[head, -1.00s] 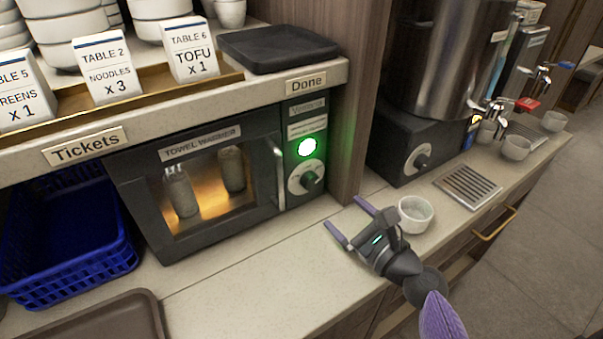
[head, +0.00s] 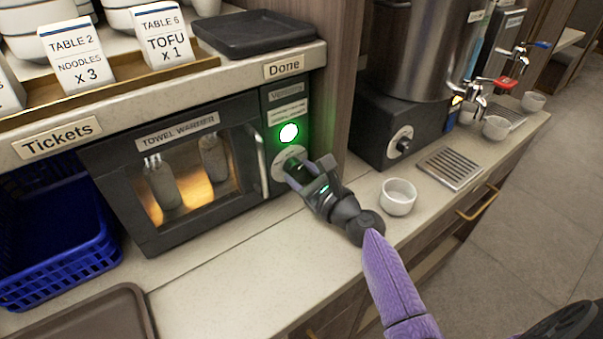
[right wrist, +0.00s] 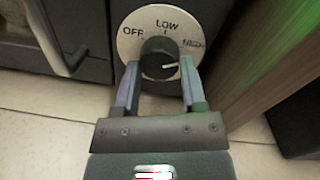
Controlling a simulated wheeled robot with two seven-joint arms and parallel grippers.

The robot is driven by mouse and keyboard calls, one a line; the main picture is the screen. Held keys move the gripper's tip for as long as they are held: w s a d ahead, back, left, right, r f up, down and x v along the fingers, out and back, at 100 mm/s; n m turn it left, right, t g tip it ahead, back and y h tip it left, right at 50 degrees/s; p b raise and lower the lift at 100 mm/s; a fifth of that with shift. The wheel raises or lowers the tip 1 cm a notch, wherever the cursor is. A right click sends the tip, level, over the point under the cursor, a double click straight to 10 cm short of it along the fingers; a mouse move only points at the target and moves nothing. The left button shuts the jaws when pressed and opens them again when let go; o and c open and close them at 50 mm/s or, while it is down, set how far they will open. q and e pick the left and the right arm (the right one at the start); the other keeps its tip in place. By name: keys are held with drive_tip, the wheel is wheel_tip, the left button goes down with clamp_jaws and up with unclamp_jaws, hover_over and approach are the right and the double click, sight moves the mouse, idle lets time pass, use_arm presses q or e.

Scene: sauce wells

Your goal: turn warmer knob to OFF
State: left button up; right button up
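The towel warmer (head: 190,217) is a dark box under the counter shelf, with a glowing window. Its round dial plate (right wrist: 130,47) reads OFF at left, LOW at top and HIGH at right. The black knob (right wrist: 158,52) sits in the middle, with its white mark pointing right, roughly below HIGH. My right gripper (right wrist: 159,62) is open, one finger on each side of the knob, with small gaps seeming to show. In the head view my right gripper (head: 295,172) covers much of the dial. My left gripper is not in view.
A green light (head: 289,133) glows above the dial. The warmer's door handle (head: 261,160) is left of the knob, and a wooden panel (head: 335,90) rises at right. A small white bowl (head: 398,198) stands on the counter near my right arm.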

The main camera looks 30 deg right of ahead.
clamp_jaws()
